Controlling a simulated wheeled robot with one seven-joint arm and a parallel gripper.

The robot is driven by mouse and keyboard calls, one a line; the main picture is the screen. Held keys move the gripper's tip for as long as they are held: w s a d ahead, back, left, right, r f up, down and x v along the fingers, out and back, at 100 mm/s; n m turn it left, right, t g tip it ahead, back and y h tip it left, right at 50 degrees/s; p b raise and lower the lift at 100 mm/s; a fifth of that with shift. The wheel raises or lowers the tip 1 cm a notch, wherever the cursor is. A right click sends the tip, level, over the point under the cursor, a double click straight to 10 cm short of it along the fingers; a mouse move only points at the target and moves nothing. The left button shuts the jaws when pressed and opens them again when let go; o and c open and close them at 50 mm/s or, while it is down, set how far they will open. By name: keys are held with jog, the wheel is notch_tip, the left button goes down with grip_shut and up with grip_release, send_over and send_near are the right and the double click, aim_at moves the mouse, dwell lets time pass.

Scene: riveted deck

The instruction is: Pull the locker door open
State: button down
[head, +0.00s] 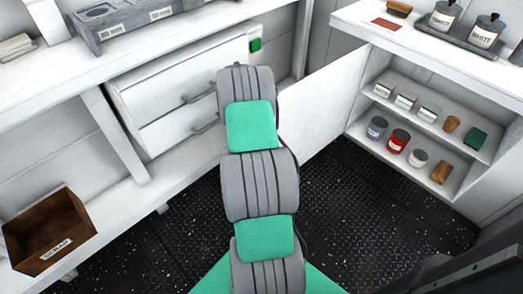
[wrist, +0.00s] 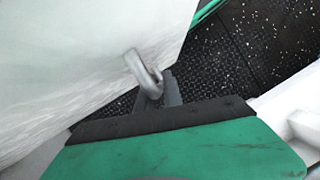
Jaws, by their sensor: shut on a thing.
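The locker door (head: 318,108) is a plain white panel. It stands swung open, away from the locker (head: 410,118), whose shelves show at the right of the head view. In the wrist view the door (wrist: 80,55) fills the upper left, with a grey bar handle (wrist: 140,70) on its face. My gripper (wrist: 168,90) is shut on this handle. In the head view my arm hides the gripper, the handle and the door's left part.
Jars, tins and small boxes stand on the locker's shelves. A white drawer unit (head: 165,95) with grey handles is left of my arm. A brown scrap box (head: 48,232) sits at lower left. The dark deck (head: 385,215) at right is clear.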

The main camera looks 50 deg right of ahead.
jog(key=c, duration=1.5)
grip_release()
jog(key=p+v, duration=0.3)
jog(key=v, duration=0.4)
jog(key=shift+w+d+r, duration=0.15)
jog(key=shift+r, duration=0.2)
